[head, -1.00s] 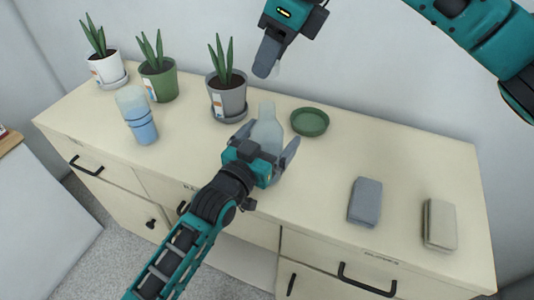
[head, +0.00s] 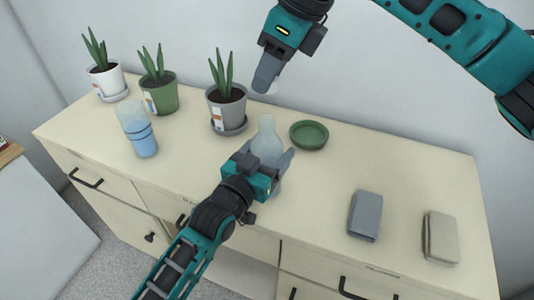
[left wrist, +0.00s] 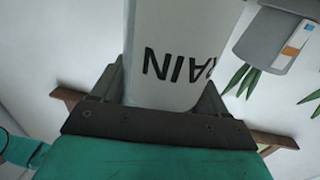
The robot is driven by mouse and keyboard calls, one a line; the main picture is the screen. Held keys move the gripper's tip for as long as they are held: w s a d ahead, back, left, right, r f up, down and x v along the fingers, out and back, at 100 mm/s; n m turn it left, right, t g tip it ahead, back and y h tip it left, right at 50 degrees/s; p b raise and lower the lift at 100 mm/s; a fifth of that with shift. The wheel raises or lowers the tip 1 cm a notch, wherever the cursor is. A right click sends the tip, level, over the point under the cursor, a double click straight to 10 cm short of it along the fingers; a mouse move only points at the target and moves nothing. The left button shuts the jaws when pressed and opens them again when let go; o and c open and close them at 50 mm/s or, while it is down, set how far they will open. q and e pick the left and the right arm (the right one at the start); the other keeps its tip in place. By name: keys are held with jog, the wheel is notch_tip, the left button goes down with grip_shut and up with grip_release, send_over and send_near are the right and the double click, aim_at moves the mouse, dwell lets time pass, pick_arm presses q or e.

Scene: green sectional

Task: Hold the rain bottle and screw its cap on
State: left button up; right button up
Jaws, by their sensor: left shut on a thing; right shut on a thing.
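The rain bottle (head: 267,143) is pale, translucent and upright, its narrow neck open at the top. My left gripper (head: 272,165) is shut around its body above the dresser top. In the left wrist view the bottle (left wrist: 178,35) fills the space between the fingers, and the letters of "RAIN" show upside down. My right gripper (head: 267,84) is above the bottle's mouth, pointing down and shut on a small pale thing, seemingly the cap (head: 273,88), mostly hidden by the finger. A gap shows between it and the neck.
Three potted plants (head: 227,107) stand along the back left. A blue-banded tumbler (head: 139,130) is in front of them. A green dish (head: 309,134) lies right of the bottle. A grey block (head: 365,215) and a beige block (head: 440,238) lie at the right.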

send_over(265, 119)
jog(key=shift+s+d+f, duration=0.1)
jog(key=shift+d+f, duration=0.05)
jog(key=shift+f, duration=0.65)
jog(key=shift+s+d+f, duration=0.1)
jog(key=shift+d+f, duration=0.05)
jog(key=shift+f, duration=0.65)
jog(key=shift+s+d+f, duration=0.1)
jog(key=shift+d+f, duration=0.05)
jog(key=shift+f, duration=0.65)
jog(key=shift+f, duration=0.1)
jog(key=shift+f, duration=0.8)
jog(key=shift+w+f, duration=0.1)
jog(key=shift+f, duration=0.45)
